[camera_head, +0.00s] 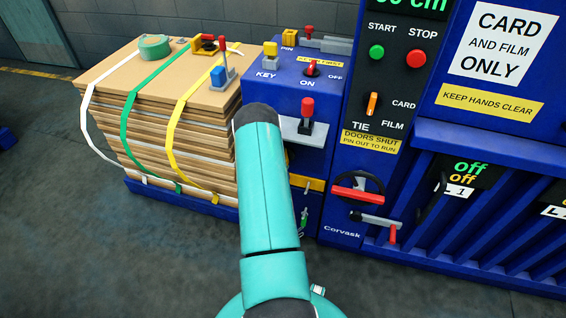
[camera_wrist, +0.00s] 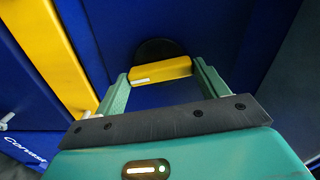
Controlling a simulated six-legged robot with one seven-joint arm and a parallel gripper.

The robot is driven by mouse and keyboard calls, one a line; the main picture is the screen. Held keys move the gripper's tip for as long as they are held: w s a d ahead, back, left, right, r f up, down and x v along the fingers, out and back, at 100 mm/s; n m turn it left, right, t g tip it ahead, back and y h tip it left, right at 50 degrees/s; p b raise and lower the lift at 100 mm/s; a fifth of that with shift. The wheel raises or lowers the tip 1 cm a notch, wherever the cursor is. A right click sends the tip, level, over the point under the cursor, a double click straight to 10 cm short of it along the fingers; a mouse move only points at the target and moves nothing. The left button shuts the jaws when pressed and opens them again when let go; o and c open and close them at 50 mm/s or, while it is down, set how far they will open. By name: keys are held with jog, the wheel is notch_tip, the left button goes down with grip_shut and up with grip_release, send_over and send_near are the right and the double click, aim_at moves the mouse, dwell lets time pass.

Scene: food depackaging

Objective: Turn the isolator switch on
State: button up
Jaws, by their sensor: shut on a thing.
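In the wrist view, my gripper (camera_wrist: 163,74) is shut on a yellow bar handle (camera_wrist: 168,68). The handle has a pale mark near its left end and sits over a round black base (camera_wrist: 158,47) on a blue panel. One green finger is at each end of the bar. In the head view, my arm hides the fingers and this handle. A red switch (camera_head: 312,67) with ON and OFF labels stands on the blue cabinet top, apart from my arm and leaning up between the labels. I cannot tell from a label which one is the isolator.
A yellow strip (camera_wrist: 48,50) runs beside the held handle. A red-knobbed lever (camera_head: 307,108), a yellow key (camera_head: 270,50) and a red-barred wheel (camera_head: 357,192) are on the blue machine. A strapped cardboard stack (camera_head: 180,120) stands left. The floor in front is clear.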

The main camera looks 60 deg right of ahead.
jog(key=shift+a+m, duration=0.1)
jog(key=shift+m, duration=0.7)
jog(key=shift+w, duration=0.1)
jog(key=o, duration=1)
jog(key=a, duration=0.4)
jog(key=s+a, duration=0.1)
jog(key=a, duration=0.4)
jog(key=s+a, duration=0.1)
jog(key=a, duration=0.3)
jog(key=shift+s+a, duration=0.15)
jog(key=shift+a, duration=0.15)
